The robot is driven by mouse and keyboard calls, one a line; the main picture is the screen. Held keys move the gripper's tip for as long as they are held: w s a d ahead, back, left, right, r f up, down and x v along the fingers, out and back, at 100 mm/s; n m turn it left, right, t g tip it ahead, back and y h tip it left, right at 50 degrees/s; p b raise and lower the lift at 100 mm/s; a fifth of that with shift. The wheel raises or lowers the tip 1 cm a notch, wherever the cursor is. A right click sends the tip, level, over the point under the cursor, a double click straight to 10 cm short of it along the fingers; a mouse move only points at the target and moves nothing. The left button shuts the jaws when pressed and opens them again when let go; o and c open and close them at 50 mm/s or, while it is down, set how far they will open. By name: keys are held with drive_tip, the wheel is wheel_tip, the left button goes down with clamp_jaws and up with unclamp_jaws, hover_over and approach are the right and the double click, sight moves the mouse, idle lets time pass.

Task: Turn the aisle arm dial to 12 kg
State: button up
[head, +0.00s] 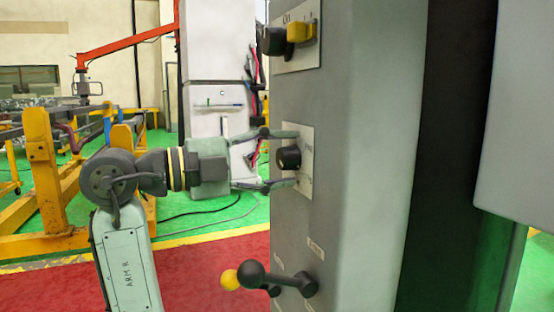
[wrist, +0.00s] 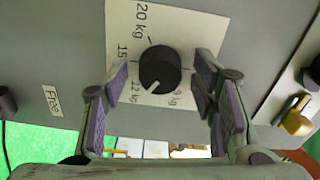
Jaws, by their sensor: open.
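The black dial (head: 289,158) sits on a white label plate (head: 306,142) on the side of the grey cabinet. In the wrist view the dial (wrist: 160,66) has labels around it reading 20 kg, 15, 12 kg and 9 kg. Its white pointer mark is at the lower left of the knob, close to the 12 kg label; the exact alignment is hard to tell. My gripper (head: 280,159) is open, with one finger on each side of the dial. In the wrist view my gripper (wrist: 162,83) shows gaps between both pads and the knob.
A black switch with a yellow handle (head: 300,31) is above the dial. A "Free" label (wrist: 52,100) is on the cabinet. Yellow frames (head: 45,180) stand at the left on the green floor.

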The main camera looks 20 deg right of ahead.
drive_tip(key=a, duration=1.2)
drive_tip(key=shift+s, duration=0.2)
